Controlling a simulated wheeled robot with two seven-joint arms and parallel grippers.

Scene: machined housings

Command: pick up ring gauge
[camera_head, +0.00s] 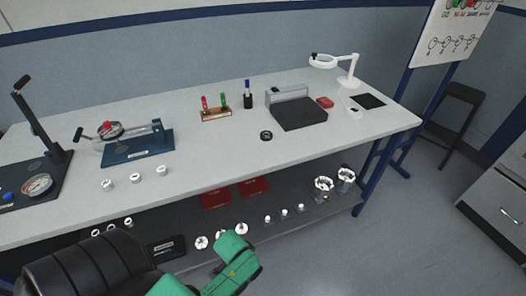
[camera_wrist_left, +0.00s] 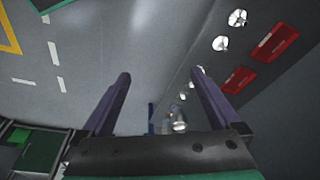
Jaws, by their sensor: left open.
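A small black ring with a lighter centre, which looks like the ring gauge (camera_head: 266,135), lies flat on the grey bench top near its front edge, at the middle of the head view. My left arm comes in from the bottom left of the head view; its green wrist is low, in front of the bench and below the ring, well apart from it. The fingers there are not clear. In the wrist view my left gripper (camera_wrist_left: 160,74) is open with nothing between its fingers, over the floor and shelf edge. The ring is not visible there. My right gripper is not in view.
On the bench (camera_head: 330,140) stand a blue fixture (camera_head: 138,147), a pen rack (camera_head: 215,114), a dark block with a handle (camera_head: 298,112) and a white lamp (camera_head: 347,80). The lower shelf holds red trays (camera_head: 216,198) and several metal parts. The bench around the ring is clear.

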